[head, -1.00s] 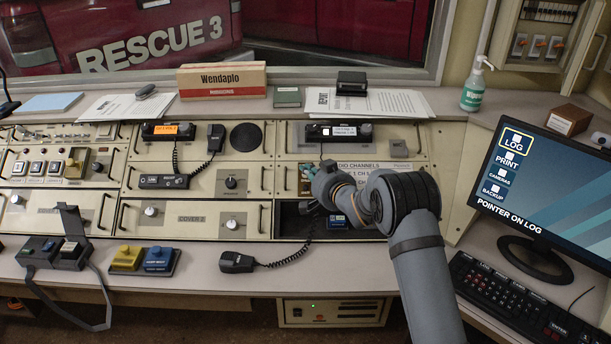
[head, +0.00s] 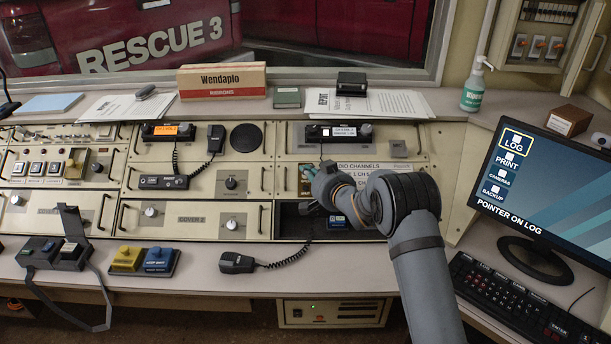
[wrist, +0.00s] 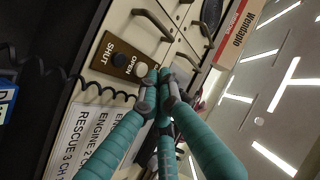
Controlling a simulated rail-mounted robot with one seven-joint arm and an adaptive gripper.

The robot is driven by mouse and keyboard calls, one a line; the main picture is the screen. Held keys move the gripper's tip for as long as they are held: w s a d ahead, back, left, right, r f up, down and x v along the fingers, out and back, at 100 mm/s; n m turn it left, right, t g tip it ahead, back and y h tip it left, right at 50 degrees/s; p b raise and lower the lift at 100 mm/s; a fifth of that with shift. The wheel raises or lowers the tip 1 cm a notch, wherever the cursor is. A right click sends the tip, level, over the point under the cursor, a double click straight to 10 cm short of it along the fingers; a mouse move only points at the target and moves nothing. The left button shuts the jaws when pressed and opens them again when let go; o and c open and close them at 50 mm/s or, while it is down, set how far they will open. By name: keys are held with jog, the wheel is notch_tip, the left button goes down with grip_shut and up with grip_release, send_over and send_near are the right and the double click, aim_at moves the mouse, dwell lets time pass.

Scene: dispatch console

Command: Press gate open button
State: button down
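In the wrist view, a brown plate (wrist: 121,58) carries the words SHUT and OPEN. A pale round button (wrist: 141,69) sits by the word OPEN. A button by SHUT is dark and hard to make out. The teal fingers of my gripper (wrist: 165,77) are drawn together and empty, with their tips right beside the OPEN button. I cannot tell whether they touch it. In the head view, my gripper (head: 305,180) is at the console front left of the radio channels card, and my wrist and fingers largely hide the plate.
The radio channels card (wrist: 88,138) lies beside the plate. Drawer handles (wrist: 154,25) stick out nearby. A coiled cord (wrist: 75,78) hangs close to the fingers. In the head view, an open dark bay (head: 290,223) is below my gripper, and a monitor (head: 548,195) stands at the right.

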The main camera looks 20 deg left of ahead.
jog(key=shift+f, duration=0.1)
jog(key=shift+w+a+f+b, duration=0.1)
jog(key=shift+w+f+b, duration=0.2)
jog(key=shift+b, duration=0.3)
jog(key=shift+w+f+b, duration=0.15)
jog(key=shift+f+b, duration=0.15)
jog(key=shift+b, duration=0.05)
dwell(0.4)
jog(key=shift+r, duration=0.1)
dwell(0.4)
jog(key=shift+s+r, duration=0.45)
jog(key=shift+r, duration=0.1)
jog(key=shift+s+d+r+p, duration=0.1)
jog(key=shift+s+d+r, duration=0.1)
jog(key=shift+s+r, duration=0.35)
jog(key=shift+s+d+r+p, duration=0.15)
jog(key=shift+s+r, duration=0.15)
jog(key=shift+r, duration=0.55)
jog(key=shift+s+d+r+p, duration=0.1)
jog(key=shift+s+d+r, duration=0.1)
jog(key=shift+s+r, duration=0.35)
jog(key=shift+w+r, duration=0.15)
